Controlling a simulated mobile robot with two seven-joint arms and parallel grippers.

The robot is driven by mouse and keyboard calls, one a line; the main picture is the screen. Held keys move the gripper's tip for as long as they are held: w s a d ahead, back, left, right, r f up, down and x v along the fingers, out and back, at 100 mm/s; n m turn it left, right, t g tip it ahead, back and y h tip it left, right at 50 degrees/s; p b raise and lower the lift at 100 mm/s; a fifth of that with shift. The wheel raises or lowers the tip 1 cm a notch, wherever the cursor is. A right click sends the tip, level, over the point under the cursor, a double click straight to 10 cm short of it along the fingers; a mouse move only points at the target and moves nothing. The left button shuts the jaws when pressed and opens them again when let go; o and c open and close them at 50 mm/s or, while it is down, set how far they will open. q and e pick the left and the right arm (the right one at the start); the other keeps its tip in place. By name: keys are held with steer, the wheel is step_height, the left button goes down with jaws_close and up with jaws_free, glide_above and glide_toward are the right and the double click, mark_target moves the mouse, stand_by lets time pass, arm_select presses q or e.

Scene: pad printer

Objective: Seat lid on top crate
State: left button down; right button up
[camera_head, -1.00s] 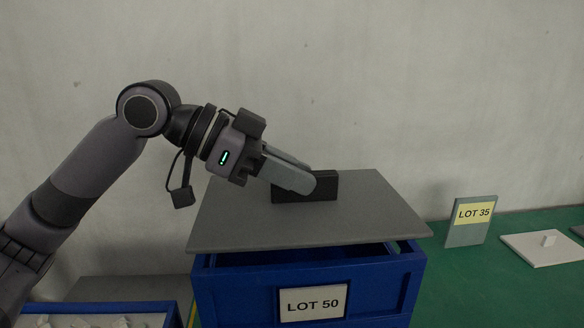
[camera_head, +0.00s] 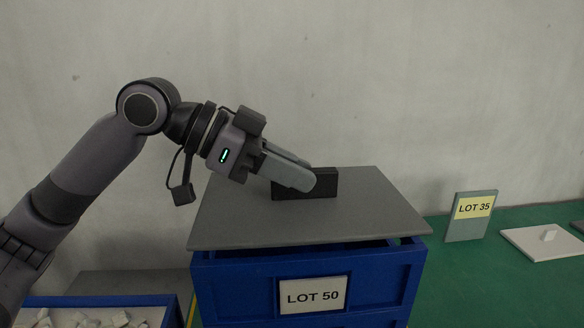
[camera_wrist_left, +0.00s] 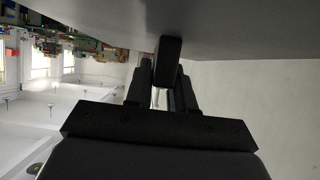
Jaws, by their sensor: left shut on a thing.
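The grey flat lid (camera_head: 310,222) with a black block handle (camera_head: 318,183) lies over the blue top crate (camera_head: 240,287) labelled LOT 50. My left gripper (camera_head: 305,178) is shut on the handle. In the left wrist view the fingers (camera_wrist_left: 163,85) close about the handle (camera_wrist_left: 168,62), below the lid surface (camera_wrist_left: 225,20) in that picture. The lid looks roughly level. Its front edge lies close to the crate's rim, with a dark gap at the right front, so I cannot tell whether it rests fully. My right gripper is not in view.
An open blue crate (camera_head: 165,313) with pale pieces stands at the lower left. On the green table (camera_head: 470,280) at the right are an upright LOT 35 plate (camera_head: 470,228) and a white flat panel (camera_head: 540,246). A pale wall stands behind.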

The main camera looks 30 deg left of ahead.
mark_target(243, 200)
arm_select(q)
steer(key=shift+f+b, duration=0.6)
steer(key=shift+f, duration=0.45)
steer(key=c, duration=0.9)
jaws_free()
steer(key=shift+v, duration=1.2)
steer(key=shift+b+v, duration=0.8)
steer(key=shift+v, duration=1.75)
steer(key=shift+r, duration=0.1)
step_height(243, 200, up, 4)
steer(key=p, duration=0.4)
